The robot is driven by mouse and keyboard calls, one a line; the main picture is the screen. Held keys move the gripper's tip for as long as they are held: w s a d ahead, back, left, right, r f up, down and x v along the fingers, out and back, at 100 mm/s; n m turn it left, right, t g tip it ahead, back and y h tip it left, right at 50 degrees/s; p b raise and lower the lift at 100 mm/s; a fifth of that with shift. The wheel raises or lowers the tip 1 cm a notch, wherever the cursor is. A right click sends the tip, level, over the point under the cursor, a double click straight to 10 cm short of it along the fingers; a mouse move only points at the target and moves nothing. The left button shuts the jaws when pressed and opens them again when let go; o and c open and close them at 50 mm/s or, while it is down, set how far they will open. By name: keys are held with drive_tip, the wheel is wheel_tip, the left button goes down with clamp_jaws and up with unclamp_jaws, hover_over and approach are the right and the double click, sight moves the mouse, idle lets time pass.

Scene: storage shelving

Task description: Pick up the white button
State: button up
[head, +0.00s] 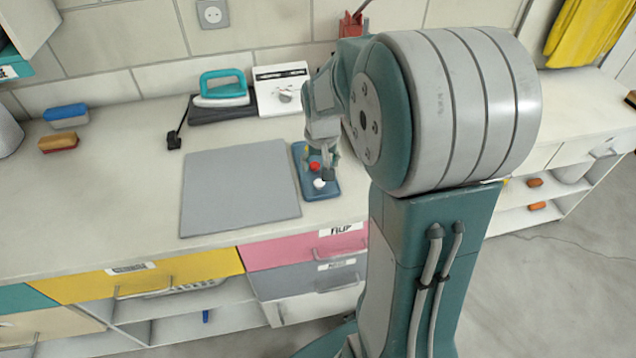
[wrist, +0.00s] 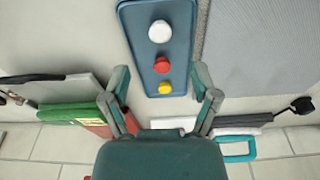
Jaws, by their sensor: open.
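The white button (head: 319,183) sits at the near end of a blue panel (head: 329,192) on the counter, with a red button (head: 314,168) behind it. In the wrist view the white button (wrist: 159,31) is at the top, then the red button (wrist: 162,65), then a yellow button (wrist: 165,87) nearest my gripper. My gripper (wrist: 164,98) is open and empty, its fingers apart on either side of the panel's yellow end. In the head view my gripper (head: 322,160) hangs over the panel and partly hides it.
A grey mat (head: 240,188) lies left of the panel. Behind are a teal-handled iron (head: 222,90) and a white box with a knob (head: 283,90). Two sponge-like blocks, blue (head: 66,116) and brown (head: 58,142), lie at the far left. The counter's left part is mostly clear.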

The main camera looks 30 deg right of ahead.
sight(319, 182)
drive_tip(key=shift+w+a+f, duration=0.1)
drive_tip(key=shift+a+f, duration=0.1)
drive_tip(key=shift+f, duration=0.65)
drive_tip(key=f, duration=0.5)
drive_tip(key=shift+w+d, duration=0.3)
drive_tip(key=shift+d, duration=0.05)
drive_tip(key=shift+a, duration=0.15)
drive_tip(key=c, duration=0.9)
drive_tip(key=shift+o, duration=0.2)
